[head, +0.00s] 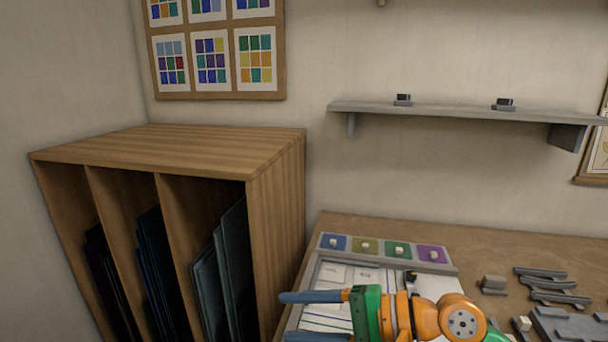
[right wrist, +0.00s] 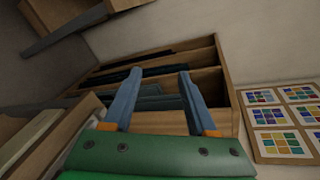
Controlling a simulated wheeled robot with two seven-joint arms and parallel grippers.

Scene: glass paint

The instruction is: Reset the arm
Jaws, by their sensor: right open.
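My right gripper (head: 283,298) reaches in from the lower right in the head view, over the left part of a grey-framed work board on the table. Its blue-grey fingers point left. In the right wrist view the two fingers of my right gripper (right wrist: 156,82) stand apart with nothing between them. The wooden rack (right wrist: 165,122) with dark sheets lies beyond them. My left gripper shows in neither view.
The wooden rack (head: 275,222) with upright sheets stands left of the table (head: 490,250). The work board (head: 452,268) has four coloured squares along its back edge. Grey rails (head: 555,295) lie at the right. A shelf (head: 450,112) and a pattern board (head: 220,95) hang on the wall.

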